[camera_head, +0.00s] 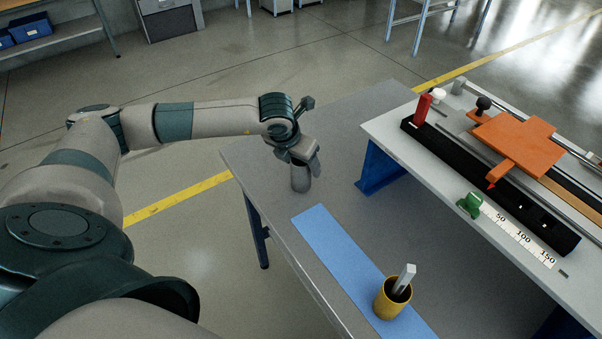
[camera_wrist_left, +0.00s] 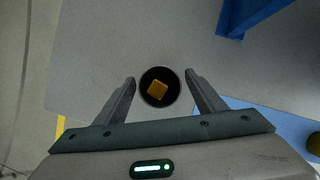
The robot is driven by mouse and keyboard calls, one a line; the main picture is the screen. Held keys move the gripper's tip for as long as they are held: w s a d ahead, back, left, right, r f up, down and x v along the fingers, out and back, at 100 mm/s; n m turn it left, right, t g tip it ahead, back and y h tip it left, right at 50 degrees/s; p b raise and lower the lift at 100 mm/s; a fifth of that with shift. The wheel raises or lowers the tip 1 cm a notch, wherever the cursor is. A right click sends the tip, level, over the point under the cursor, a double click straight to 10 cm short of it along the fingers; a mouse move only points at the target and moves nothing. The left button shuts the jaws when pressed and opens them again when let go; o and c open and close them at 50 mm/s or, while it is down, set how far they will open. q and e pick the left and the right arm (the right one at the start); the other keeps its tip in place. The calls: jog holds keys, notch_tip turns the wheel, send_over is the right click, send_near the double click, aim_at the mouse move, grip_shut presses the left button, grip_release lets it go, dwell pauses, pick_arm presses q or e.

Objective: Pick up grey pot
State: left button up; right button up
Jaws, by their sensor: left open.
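The grey pot (camera_head: 300,181) stands upright on the grey table, below my left gripper (camera_head: 301,157) in the head view. In the left wrist view I look down into the round pot (camera_wrist_left: 146,101), which has a dark inside and holds an orange-yellow block (camera_wrist_left: 157,90). My left gripper (camera_wrist_left: 160,79) is open, with one finger on each side of the pot in that view. Gaps show between the fingers and the rim. The head view does not show clearly how far down the fingers reach. My right gripper is in neither view.
A blue strip (camera_head: 327,237) lies on the grey table (camera_head: 358,125), with a yellow pot (camera_head: 390,302) holding a grey bar (camera_head: 404,278) on it. A white bench (camera_head: 392,122) at the right carries an orange plate (camera_head: 515,138) and a measuring rig. The table around the grey pot is clear.

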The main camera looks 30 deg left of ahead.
pick_arm(q)
jog(key=c, duration=1.5)
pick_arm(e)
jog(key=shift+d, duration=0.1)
pick_arm(q)
jog(key=shift+r, duration=0.15)
